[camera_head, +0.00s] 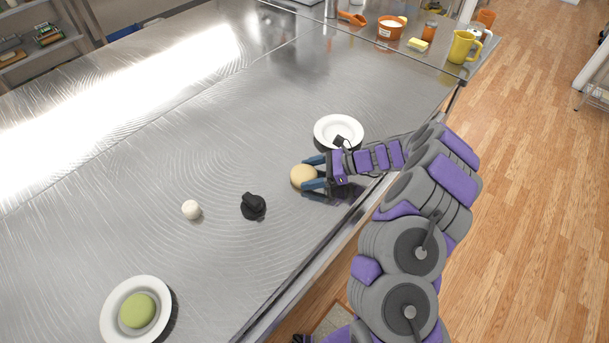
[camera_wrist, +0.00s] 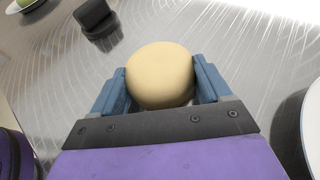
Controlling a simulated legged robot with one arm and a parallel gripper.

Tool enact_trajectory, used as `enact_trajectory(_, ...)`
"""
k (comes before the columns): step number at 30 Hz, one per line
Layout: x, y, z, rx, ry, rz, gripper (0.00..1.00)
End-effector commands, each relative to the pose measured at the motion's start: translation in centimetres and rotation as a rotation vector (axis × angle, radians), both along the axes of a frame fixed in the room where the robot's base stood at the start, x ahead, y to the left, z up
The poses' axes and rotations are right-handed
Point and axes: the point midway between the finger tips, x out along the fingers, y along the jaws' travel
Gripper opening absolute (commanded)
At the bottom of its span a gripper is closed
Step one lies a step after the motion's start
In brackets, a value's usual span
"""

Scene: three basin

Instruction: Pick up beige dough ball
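The beige dough ball (camera_head: 303,177) is at the fingertips of my gripper (camera_head: 316,172), over the metal worktop near its right edge. In the wrist view the dough ball (camera_wrist: 160,75) sits between the two blue fingers of my gripper (camera_wrist: 160,82). A finger appears to touch it on each side, so the gripper looks shut on it. The ball's underside is hidden, and I cannot tell whether it rests on the worktop or is slightly raised.
An empty white plate (camera_head: 338,124) lies close behind my gripper. A black object (camera_head: 253,206) and a small white ball (camera_head: 191,209) lie to the left. A green ball (camera_head: 137,311) sits on another white plate (camera_head: 109,310). Mugs and containers, including a yellow mug (camera_head: 462,47), stand far back.

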Motion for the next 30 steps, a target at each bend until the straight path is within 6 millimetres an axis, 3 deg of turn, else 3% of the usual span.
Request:
enact_trajectory(15,0.0,0.1,0.0,0.000,0.000,0.001,0.29)
enact_trajectory(23,0.0,0.0,0.1,-0.001,0.000,0.001,0.29)
enact_trajectory(30,0.0,0.1,2.4,0.001,-0.001,0.000,0.29)
